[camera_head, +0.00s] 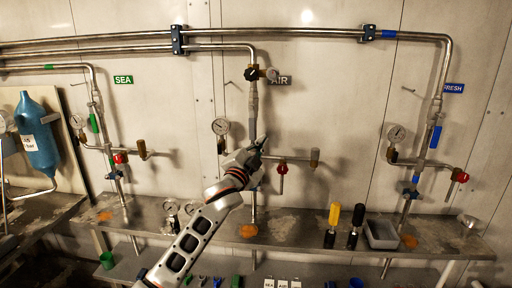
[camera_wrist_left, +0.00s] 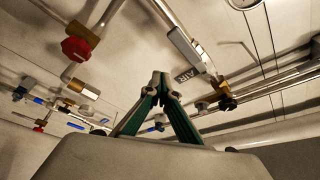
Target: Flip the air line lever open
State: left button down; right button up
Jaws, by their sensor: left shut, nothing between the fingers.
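The AIR sign (camera_head: 280,81) is on the wall beside the middle vertical pipe. The air line lever (camera_head: 252,124) looks like a grey handle lying along this pipe, above my gripper; a pale grey handle also shows above the fingers in the left wrist view (camera_wrist_left: 185,48). My left gripper (camera_head: 262,142) is shut and empty, in front of the air pipe just below the lever. Its fingertips (camera_wrist_left: 160,79) meet in the left wrist view. I cannot tell whether they touch the lever or pipe. My right gripper is out of view.
A gauge (camera_head: 220,126) stands left of the air pipe and a red-handled valve (camera_head: 282,169) to its right. The SEA line has a green lever (camera_head: 93,123); the FRESH line has a blue one (camera_head: 436,137). A bench (camera_head: 330,222) with bottles and a tray (camera_head: 382,233) runs below.

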pick_arm(q)
jog(key=shift+r+v, duration=0.2)
jog(key=shift+v, duration=0.95)
jog(key=shift+r+v, duration=0.25)
jog(key=shift+v, duration=0.85)
jog(key=shift+s+f, duration=0.1)
jog(key=s+a+f+n+g+y, duration=0.1)
jog(key=s+a+f+n, duration=0.1)
jog(key=s+f, duration=0.5)
jog(key=s+a+f+n+g, duration=0.1)
jog(key=s+a+f, duration=0.1)
jog(key=f, duration=1)
jog(key=s+a+f+n+g+y, duration=0.1)
jog(key=s+a+f+n+g, duration=0.1)
jog(key=s+f, duration=0.5)
jog(key=s+a+f+n+g, duration=0.2)
jog(key=s+a+f, duration=0.1)
jog(key=s+f, duration=0.8)
jog(key=s+a+f+n+g+y, duration=0.1)
jog(key=s+a+f+n+g, duration=0.1)
jog(key=s+f, duration=0.9)
jog(key=s+a+n, duration=0.1)
jog(key=s+a, duration=0.1)
jog(key=s, duration=0.2)
jog(key=shift+s+a+f+y, duration=0.2)
jog(key=shift+s+a+y, duration=0.1)
jog(key=shift+s, duration=0.1)
